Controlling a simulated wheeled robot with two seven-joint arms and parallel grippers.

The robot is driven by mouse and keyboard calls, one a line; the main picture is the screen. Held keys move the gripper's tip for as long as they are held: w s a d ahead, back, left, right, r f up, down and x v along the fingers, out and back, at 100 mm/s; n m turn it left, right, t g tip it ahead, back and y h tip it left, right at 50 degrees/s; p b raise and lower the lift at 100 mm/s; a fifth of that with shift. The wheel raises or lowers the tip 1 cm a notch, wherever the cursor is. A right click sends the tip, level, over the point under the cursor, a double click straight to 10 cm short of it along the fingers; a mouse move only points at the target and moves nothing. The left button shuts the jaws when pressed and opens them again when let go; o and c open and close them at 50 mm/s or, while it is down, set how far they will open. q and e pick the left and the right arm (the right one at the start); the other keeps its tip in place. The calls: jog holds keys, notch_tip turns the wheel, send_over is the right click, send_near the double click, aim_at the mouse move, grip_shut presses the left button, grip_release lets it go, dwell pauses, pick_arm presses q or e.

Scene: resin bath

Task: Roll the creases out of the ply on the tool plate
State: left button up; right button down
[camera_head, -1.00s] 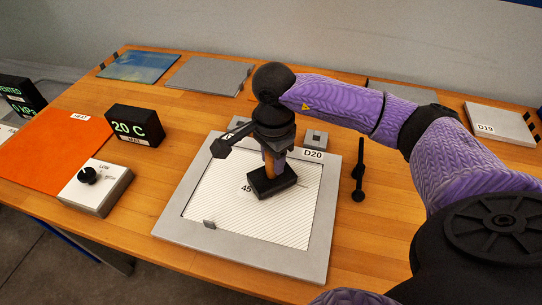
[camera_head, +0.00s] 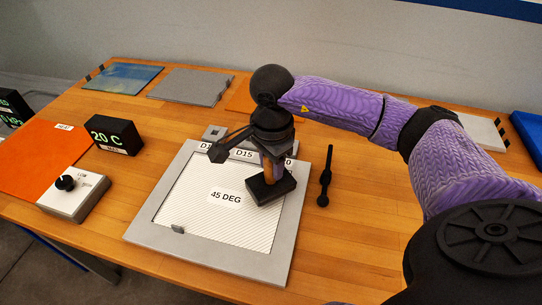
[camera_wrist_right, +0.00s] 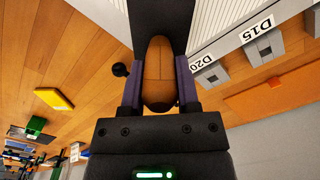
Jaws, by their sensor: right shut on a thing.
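The tool plate (camera_head: 277,238) is a grey square frame on the table. The pale, finely striped ply (camera_head: 190,205) lies in it, labelled "45 DEG". My right gripper (camera_head: 271,168) points down and is shut on the orange-brown handle (camera_wrist_right: 158,75) of a black block-shaped tool (camera_head: 270,190). The tool is over the ply's right edge and the frame; whether it touches cannot be told. The handle stands between both fingers in the right wrist view. A small grey piece (camera_head: 178,229) is at the ply's near edge. I cannot make out creases. My left gripper is out of view.
A black long-handled item (camera_head: 325,178) is right of the plate. Grey blocks labelled D15 and D20 are behind it. Left are a "20 C" display (camera_head: 115,134), a knob box (camera_head: 74,195) and an orange mat (camera_head: 40,155). Table right of the plate is mostly clear.

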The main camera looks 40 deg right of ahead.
notch_tip(320, 180, up, 5)
jog(key=p, duration=0.3)
jog(key=shift+r+p, duration=0.25)
jog(key=shift+p, duration=0.05)
dwell(0.6)
jog(key=shift+d, duration=0.1)
